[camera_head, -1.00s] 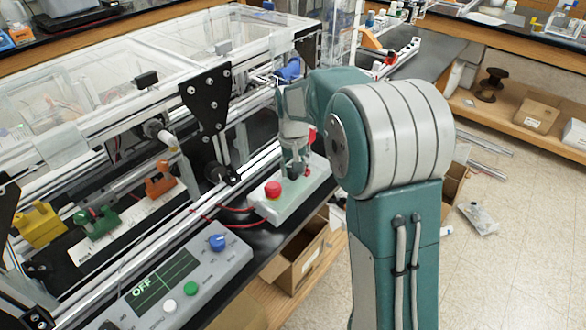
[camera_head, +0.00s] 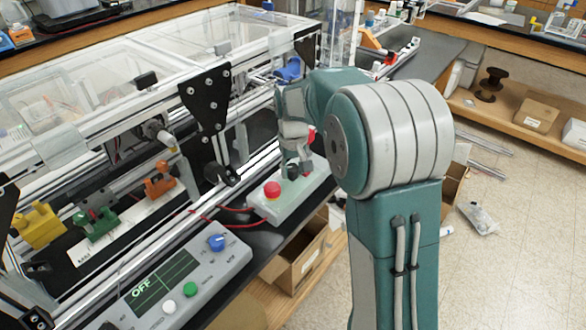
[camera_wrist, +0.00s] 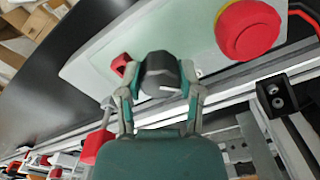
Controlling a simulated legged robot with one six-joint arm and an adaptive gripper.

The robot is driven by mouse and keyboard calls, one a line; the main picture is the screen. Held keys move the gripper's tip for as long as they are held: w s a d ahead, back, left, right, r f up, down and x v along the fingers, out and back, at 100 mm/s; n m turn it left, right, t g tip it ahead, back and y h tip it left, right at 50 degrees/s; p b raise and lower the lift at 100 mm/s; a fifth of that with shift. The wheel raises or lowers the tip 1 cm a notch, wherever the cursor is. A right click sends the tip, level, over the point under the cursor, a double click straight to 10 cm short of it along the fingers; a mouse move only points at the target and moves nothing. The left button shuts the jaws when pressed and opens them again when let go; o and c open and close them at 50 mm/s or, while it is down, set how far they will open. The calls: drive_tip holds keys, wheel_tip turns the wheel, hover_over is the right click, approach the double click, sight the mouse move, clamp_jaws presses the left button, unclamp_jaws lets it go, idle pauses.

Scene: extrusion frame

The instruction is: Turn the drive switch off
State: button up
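A dark rotary knob (camera_wrist: 160,72) with a white mark on its face stands on a pale control box (camera_wrist: 110,62); it appears to be the drive switch, but no label is readable. My gripper (camera_wrist: 160,78) comes down over it, with one finger pad against each side of the knob. In the head view my gripper (camera_head: 298,170) is at the far half of the pale box (camera_head: 283,206) and largely covers the knob. A red mushroom button (camera_head: 272,189) sits on the near end of the box; it also shows in the wrist view (camera_wrist: 247,28).
A grey panel (camera_head: 205,262) with a display reading "OFF", a blue knob (camera_head: 216,242) and green and white buttons lies nearer. An aluminium rail and black bracket (camera_head: 205,110) run close left of the box. An open cardboard box (camera_head: 297,262) is below.

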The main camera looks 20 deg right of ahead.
sight(291, 167)
drive_tip(key=o, duration=0.4)
drive_tip(key=shift+a, duration=0.15)
drive_tip(key=shift+c, duration=0.2)
wheel_tip(291, 167, up, 12)
idle(0.3)
drive_tip(key=s+m+t, duration=0.1)
drive_tip(key=s+t, duration=0.4)
drive_tip(key=s, duration=2.2)
drive_tip(key=shift+s+t, duration=0.25)
drive_tip(key=shift+t, duration=0.05)
